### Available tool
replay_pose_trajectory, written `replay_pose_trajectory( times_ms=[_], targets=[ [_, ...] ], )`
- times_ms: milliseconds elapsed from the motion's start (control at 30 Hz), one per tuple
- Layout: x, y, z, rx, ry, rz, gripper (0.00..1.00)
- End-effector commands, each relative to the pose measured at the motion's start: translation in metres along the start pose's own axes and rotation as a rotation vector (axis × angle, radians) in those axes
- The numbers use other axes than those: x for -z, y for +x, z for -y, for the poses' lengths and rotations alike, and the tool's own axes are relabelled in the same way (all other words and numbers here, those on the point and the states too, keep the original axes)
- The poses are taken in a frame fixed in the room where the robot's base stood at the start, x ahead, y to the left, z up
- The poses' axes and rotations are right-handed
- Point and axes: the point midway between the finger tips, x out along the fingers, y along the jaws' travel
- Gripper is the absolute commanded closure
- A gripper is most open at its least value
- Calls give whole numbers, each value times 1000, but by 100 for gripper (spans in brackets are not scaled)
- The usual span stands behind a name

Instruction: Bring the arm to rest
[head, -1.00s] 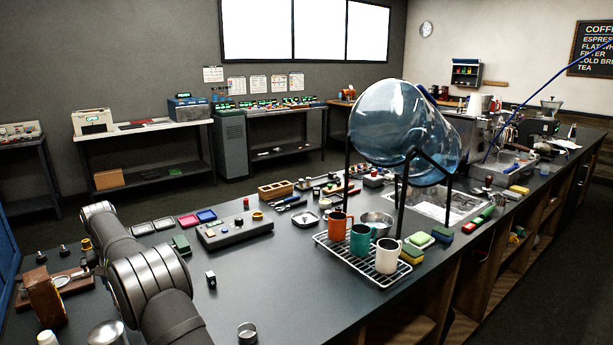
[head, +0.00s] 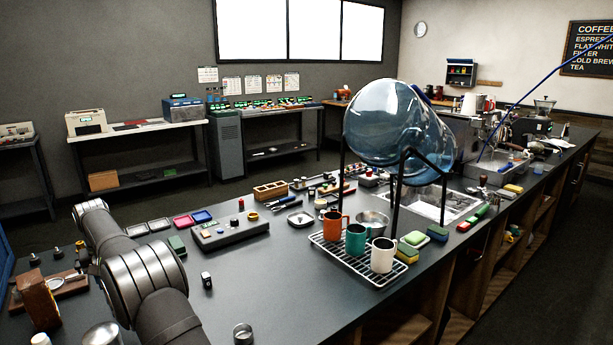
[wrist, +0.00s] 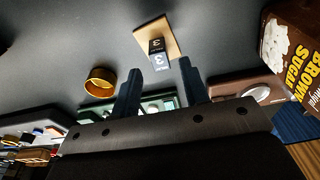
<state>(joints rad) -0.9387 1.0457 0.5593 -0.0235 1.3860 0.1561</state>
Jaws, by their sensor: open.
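My gripper (wrist: 158,78) shows in the wrist view with its two dark blue fingers spread apart and nothing held between them. Beyond the fingertips, a small black block marked 3 (wrist: 157,52) stands at a tan square (wrist: 159,34) on the dark surface. I cannot tell how far the fingertips are from it. In the head view my arm runs along the lower left over the counter (head: 270,285); my gripper cannot be made out there.
The wrist view shows a gold ring (wrist: 100,80), a green object (wrist: 150,106) and a brown sugar box (wrist: 291,48). In the head view, a rack (head: 347,263) with mugs and a large glass vessel (head: 392,125) stand right of my arm. The counter's front middle is mostly clear.

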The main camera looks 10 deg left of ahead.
Motion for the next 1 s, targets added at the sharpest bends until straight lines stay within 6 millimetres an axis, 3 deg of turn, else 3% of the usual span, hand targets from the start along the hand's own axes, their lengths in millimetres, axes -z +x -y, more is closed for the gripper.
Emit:
replay_pose_trajectory(
  times_ms=[367,1000],
  targets=[
    [0,-77,0,0,-1,-1,59],
    [-1,50,0,-1,0,3,59]
  ],
)
